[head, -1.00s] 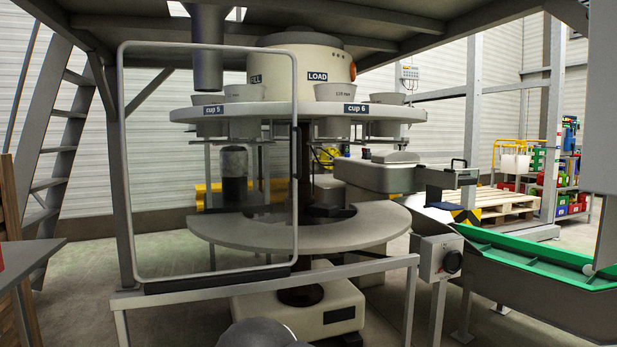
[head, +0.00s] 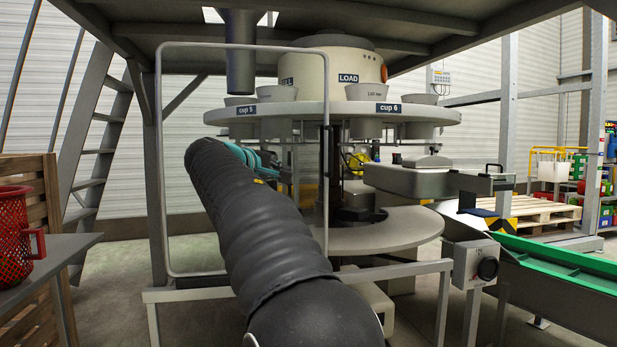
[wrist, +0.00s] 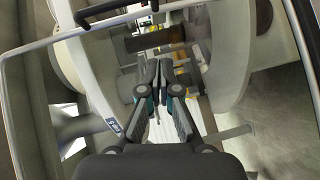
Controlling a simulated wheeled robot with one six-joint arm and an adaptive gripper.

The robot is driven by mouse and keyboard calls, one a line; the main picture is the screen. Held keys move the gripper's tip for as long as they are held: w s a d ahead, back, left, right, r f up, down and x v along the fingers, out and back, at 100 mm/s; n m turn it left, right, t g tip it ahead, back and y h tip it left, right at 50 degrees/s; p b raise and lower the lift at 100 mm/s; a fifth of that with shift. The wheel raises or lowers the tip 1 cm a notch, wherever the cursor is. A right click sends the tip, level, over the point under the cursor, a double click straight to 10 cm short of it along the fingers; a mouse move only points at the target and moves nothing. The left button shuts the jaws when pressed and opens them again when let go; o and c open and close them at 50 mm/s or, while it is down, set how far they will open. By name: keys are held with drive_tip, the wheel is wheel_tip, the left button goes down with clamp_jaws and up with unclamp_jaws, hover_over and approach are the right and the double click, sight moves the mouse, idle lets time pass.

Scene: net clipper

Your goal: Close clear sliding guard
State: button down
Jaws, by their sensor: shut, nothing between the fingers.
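The clear guard (head: 159,170) is a see-through panel in a thin grey rounded frame, standing upright before the left part of the round cup machine (head: 345,108). Its right edge lies between the cup 5 and cup 6 labels, and the right part of the machine is uncovered. My arm crosses the guard in the head view and hides part of its bottom rail. My gripper (wrist: 160,66) is shut and empty, pointing at the machine; its teal parts show by the guard in the head view (head: 248,158). A thin frame (wrist: 303,45) surrounds it in the wrist view. Contact with the guard cannot be told.
A control box with a knob (head: 475,264) sits on the front rail at right. A green conveyor (head: 560,262) runs off to the right. A red basket (head: 14,240) stands on the left table (head: 60,262). A grey chute (head: 240,55) hangs above.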

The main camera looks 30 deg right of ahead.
drive_tip(key=p, duration=0.1)
approach(325, 174)
drive_tip(key=w, duration=0.2)
drive_tip(key=w+d, duration=0.1)
drive_tip(key=w, duration=0.1)
drive_tip(key=shift+d, duration=0.15)
drive_tip(key=d, duration=0.3)
drive_tip(key=shift+s+f, duration=0.35)
drive_tip(key=shift+f, duration=0.05)
drive_tip(key=shift+s+d+f, duration=0.1)
drive_tip(key=shift+s+d, duration=0.05)
drive_tip(key=shift+d, duration=0.4)
drive_tip(key=shift+d, duration=0.1)
